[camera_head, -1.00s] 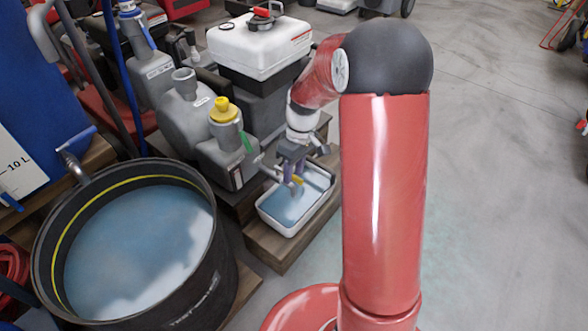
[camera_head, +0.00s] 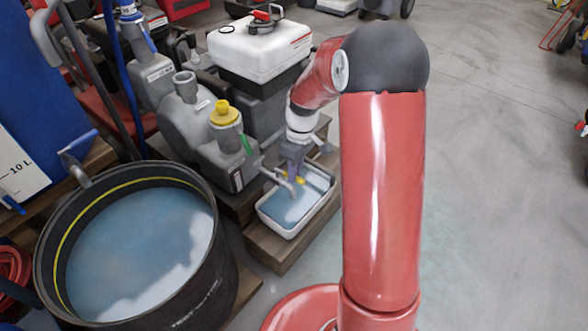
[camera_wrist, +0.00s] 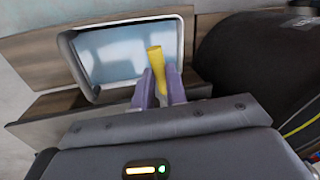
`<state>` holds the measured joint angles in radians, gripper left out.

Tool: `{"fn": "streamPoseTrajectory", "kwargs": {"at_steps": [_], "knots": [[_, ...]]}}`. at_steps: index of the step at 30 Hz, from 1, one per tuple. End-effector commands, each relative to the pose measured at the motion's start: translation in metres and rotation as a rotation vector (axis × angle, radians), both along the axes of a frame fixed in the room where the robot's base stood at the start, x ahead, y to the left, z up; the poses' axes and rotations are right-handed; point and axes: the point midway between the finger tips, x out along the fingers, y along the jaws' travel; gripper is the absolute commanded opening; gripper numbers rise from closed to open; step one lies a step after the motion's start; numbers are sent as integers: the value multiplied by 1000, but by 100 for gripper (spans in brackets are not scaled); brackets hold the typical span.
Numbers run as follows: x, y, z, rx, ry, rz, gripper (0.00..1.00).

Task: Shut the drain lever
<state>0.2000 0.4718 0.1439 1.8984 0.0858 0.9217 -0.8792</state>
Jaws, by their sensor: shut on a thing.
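A yellow lever (camera_wrist: 156,62) stands between the two purple fingers of my gripper (camera_wrist: 160,88) in the wrist view, and the fingers are shut on it. In the head view my gripper (camera_head: 293,160) points down above a white basin (camera_head: 268,219) of bluish liquid. A little of the yellow lever (camera_head: 300,181) shows by the fingertips there. A grey spout (camera_head: 279,180) reaches over the basin from the grey unit with the yellow cap (camera_head: 223,112). My fingers hide the lever's lower end and its joint.
A large black tub (camera_head: 205,270) of bluish liquid stands at the left, with a blue-handled tap (camera_head: 75,155) above it. A grey unit with a white tank (camera_head: 262,48) stands behind the basin. The floor (camera_head: 490,180) at the right is clear.

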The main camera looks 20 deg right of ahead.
Motion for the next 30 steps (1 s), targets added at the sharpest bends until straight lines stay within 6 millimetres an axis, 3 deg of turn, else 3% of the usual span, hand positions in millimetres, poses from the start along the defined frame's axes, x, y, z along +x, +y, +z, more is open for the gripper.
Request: {"fn": "streamPoseTrajectory", "kwargs": {"at_steps": [16, 30], "knots": [[24, -13, 4, 0, 1, 495, 0], [48, -12, 4, 1, 1, 942, 0]]}}
